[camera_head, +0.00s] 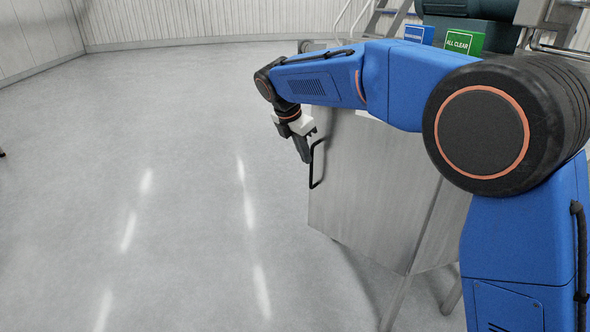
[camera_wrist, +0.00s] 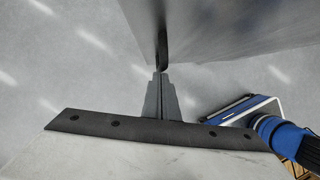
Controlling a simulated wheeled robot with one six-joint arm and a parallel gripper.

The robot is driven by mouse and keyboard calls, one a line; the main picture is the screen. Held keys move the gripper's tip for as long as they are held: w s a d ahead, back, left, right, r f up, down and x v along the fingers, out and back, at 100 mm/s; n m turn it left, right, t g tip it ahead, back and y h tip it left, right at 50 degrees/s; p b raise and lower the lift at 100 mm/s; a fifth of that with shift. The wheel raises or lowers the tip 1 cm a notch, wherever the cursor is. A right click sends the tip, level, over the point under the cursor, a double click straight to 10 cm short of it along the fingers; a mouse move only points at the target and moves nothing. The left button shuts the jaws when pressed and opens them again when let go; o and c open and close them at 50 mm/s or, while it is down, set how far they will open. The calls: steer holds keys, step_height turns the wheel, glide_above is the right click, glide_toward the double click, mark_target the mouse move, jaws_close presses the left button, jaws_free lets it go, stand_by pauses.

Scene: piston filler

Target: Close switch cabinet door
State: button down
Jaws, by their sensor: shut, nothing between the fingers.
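The switch cabinet door (camera_head: 365,185) is a flat grey metal panel in the middle of the head view, partly hidden by my arm. A black bar handle (camera_head: 312,180) stands at its left edge. In the wrist view the door (camera_wrist: 235,28) fills the top right, with the dark handle (camera_wrist: 162,50) at its edge. My gripper (camera_head: 307,158) is shut and empty, pointing down beside the handle's upper end. In the wrist view its fingertips (camera_wrist: 161,76) are together just below the handle; whether they touch it I cannot tell. My arm hides the cabinet's upper part and the door's exact angle.
Open grey floor (camera_head: 150,180) lies left of the door. A grey side panel and legs (camera_head: 395,300) show at its lower right. Behind my arm are a green "ALL CLEAR" sign (camera_head: 464,42), a blue sign (camera_head: 419,34) and metal steps (camera_head: 388,18).

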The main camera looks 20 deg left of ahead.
mark_target(325, 140)
steer(key=w+d+m, duration=0.2)
steer(key=w+d, duration=0.2)
steer(key=w, duration=0.3)
steer(key=w+d+m+g+h, duration=0.1)
steer(key=w+d+m, duration=0.1)
steer(key=w, duration=0.5)
steer(key=w+d+m, duration=0.2)
steer(key=w+d, duration=0.3)
steer(key=w, duration=0.2)
steer(key=shift+d+g+h, duration=0.3)
steer(key=shift+d, duration=0.05)
